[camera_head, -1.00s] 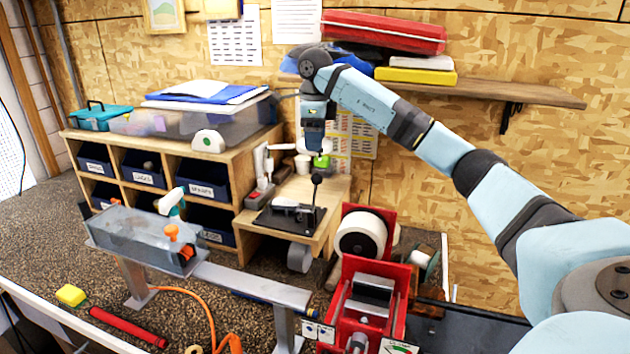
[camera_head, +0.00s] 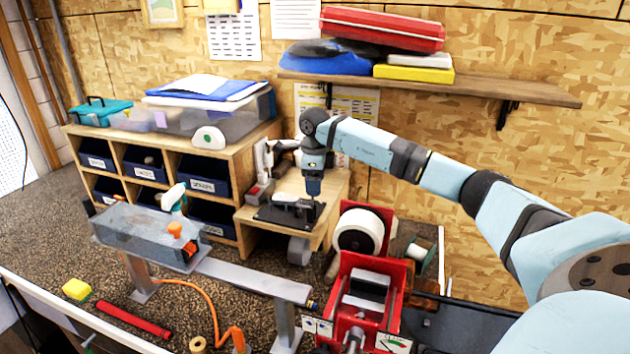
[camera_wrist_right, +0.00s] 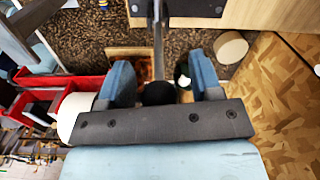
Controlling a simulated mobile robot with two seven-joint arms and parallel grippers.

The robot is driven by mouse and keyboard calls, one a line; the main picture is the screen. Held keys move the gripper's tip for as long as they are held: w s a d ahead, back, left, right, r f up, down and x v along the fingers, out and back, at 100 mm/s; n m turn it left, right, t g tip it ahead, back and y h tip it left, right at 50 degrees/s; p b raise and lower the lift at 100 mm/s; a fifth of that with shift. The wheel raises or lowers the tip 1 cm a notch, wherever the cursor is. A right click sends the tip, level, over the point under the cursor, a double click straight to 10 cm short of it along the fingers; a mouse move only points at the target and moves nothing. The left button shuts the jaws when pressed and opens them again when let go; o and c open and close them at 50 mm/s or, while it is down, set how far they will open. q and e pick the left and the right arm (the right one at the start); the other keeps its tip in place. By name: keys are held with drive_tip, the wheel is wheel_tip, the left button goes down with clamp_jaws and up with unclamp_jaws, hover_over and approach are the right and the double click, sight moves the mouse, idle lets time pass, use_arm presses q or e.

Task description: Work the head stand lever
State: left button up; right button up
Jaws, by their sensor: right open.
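The head stand (camera_head: 280,217) is a black base with a small clamp, set on a low wooden platform in the head view. My right gripper (camera_head: 313,192) points down over the lever side of the stand and hides most of the lever there. In the right wrist view, the lever's black ball knob (camera_wrist_right: 158,93) and its metal rod (camera_wrist_right: 158,40) show between the two blue fingers of my right gripper (camera_wrist_right: 160,82). The fingers are open, with gaps on both sides of the knob. My left gripper is not in view.
A wooden cubby shelf (camera_head: 162,160) with blue bins stands left of the platform. A red machine (camera_head: 342,270) with a white roll is close at the right. A grey trough (camera_head: 150,237) on a metal stand is in front. A wall shelf (camera_head: 470,87) hangs above the arm.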

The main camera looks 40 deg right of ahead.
clamp_jaws()
use_arm(q)
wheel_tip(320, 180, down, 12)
drive_tip(key=b, duration=1.4)
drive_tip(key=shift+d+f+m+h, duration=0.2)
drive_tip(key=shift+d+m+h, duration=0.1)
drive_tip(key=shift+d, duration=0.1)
use_arm(e)
drive_tip(key=s+t+y, duration=0.1)
drive_tip(key=s+d+f+t, duration=0.1)
drive_tip(key=s+t, duration=0.1)
drive_tip(key=s+d+f+t+y, duration=0.1)
drive_tip(key=shift+s+f+t+y, duration=0.2)
drive_tip(key=shift+t+y, duration=0.1)
drive_tip(key=shift+t, duration=0.1)
unclamp_jaws()
drive_tip(key=shift+d, duration=0.1)
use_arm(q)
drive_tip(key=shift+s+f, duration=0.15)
use_arm(e)
drive_tip(key=shift+r, duration=0.1)
